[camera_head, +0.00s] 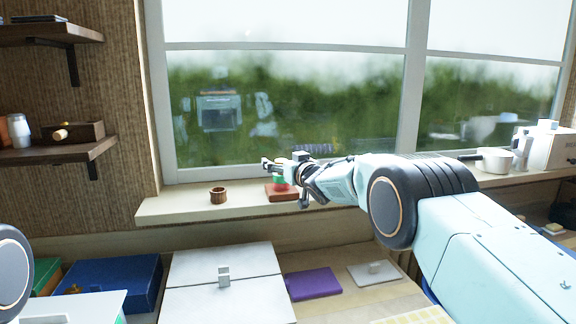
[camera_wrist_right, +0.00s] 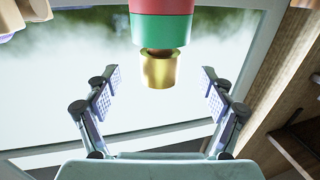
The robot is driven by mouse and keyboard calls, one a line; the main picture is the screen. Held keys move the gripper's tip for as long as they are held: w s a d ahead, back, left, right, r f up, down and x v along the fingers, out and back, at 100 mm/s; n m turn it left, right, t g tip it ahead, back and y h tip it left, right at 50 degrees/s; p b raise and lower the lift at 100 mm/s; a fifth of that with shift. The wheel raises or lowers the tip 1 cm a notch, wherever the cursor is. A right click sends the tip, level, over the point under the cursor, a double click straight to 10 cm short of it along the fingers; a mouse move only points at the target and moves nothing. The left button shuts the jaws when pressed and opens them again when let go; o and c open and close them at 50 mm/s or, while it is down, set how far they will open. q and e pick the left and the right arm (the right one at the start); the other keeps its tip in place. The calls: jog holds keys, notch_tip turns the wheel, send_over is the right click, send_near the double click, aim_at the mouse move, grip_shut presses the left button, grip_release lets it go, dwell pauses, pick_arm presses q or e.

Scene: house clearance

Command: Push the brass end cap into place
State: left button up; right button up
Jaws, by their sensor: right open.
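A brass end cap (camera_wrist_right: 158,70) sits at the end of a red and green cylinder in the right wrist view. A short darker neck shows between the cap and the green band (camera_wrist_right: 160,30). In the head view the red and green piece (camera_head: 281,183) is small, at a reddish-brown block on the window sill; the cap cannot be made out there. My right gripper (camera_head: 270,167) is at this piece. In the wrist view its two padded fingers (camera_wrist_right: 158,95) are spread wide, one each side of the cap, with clear gaps. My left gripper is out of view.
The sill (camera_head: 170,207) runs under the window and holds a small wooden cup (camera_head: 218,195) to the left. A white saucepan (camera_head: 495,159) stands far right. Below are a white box (camera_head: 225,270), a blue box (camera_head: 115,275) and a purple item (camera_head: 313,284). Wall shelves are at left.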

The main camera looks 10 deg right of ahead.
jog(key=shift+v, duration=2.65)
jog(key=v, duration=1.2)
jog(key=shift+w+r, duration=0.15)
jog(key=x, duration=1.1)
jog(key=shift+w, duration=0.35)
jog(key=shift+x, duration=3.05)
